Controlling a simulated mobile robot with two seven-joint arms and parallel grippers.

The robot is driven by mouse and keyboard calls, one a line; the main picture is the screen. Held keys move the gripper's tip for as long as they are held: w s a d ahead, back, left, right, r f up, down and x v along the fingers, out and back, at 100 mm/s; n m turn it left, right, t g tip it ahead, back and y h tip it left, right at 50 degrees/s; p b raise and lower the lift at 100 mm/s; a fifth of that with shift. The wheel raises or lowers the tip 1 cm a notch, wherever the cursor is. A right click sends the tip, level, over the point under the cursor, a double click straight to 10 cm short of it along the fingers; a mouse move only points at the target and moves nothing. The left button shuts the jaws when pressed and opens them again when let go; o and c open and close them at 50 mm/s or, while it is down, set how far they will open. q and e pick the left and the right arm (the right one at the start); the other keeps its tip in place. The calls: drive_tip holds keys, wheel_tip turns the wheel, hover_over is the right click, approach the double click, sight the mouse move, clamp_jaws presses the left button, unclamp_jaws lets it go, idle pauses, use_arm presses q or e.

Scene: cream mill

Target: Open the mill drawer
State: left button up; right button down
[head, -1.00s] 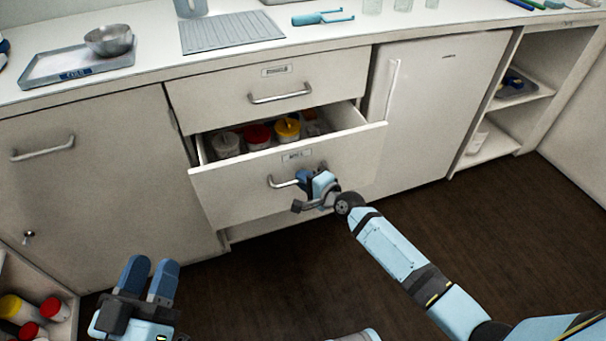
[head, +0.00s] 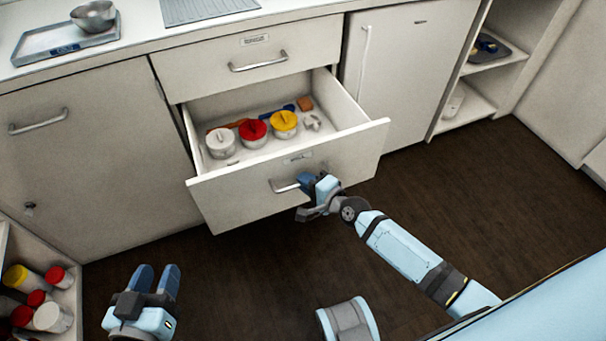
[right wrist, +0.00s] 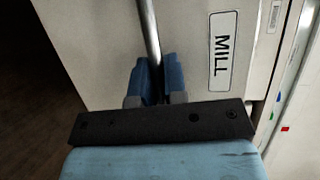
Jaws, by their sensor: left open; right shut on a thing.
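The mill drawer (head: 335,160) is the lower drawer in the head view and stands well out from the cabinet. Its label reads MILL in the right wrist view (right wrist: 223,50). My right gripper (head: 305,187) is shut on the drawer's bar handle (head: 284,186), at the handle's right part. The handle (right wrist: 149,35) also runs between the fingers in the right wrist view. My left gripper (head: 155,281) is open and empty, low at the left over the floor, apart from the drawer.
Inside the drawer are a white-lidded jar (head: 221,144), a red-lidded jar (head: 253,133), a yellow-lidded jar (head: 284,124) and small items. The upper drawer (head: 290,55) is shut. An open shelf with several jars (head: 52,317) stands at lower left. Dark floor (head: 250,270) is free in front.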

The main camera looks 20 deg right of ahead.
idle(0.3)
drive_tip(key=c, duration=1.2)
unclamp_jaws()
drive_tip(key=shift+s, duration=0.15)
use_arm(q)
drive_tip(key=f, duration=0.1)
drive_tip(key=a+f+g+p, duration=0.1)
drive_tip(key=s+f+g+y+p, duration=0.1)
drive_tip(key=shift+s+a+f, duration=0.1)
drive_tip(key=shift+a+f, duration=0.1)
drive_tip(key=shift+a, duration=0.2)
use_arm(e)
drive_tip(key=v, duration=1.3)
drive_tip(key=shift+s+d, duration=0.25)
drive_tip(key=shift+s, duration=0.05)
use_arm(q)
drive_tip(key=shift+s+f, duration=0.1)
use_arm(e)
drive_tip(key=shift+r, duration=0.1)
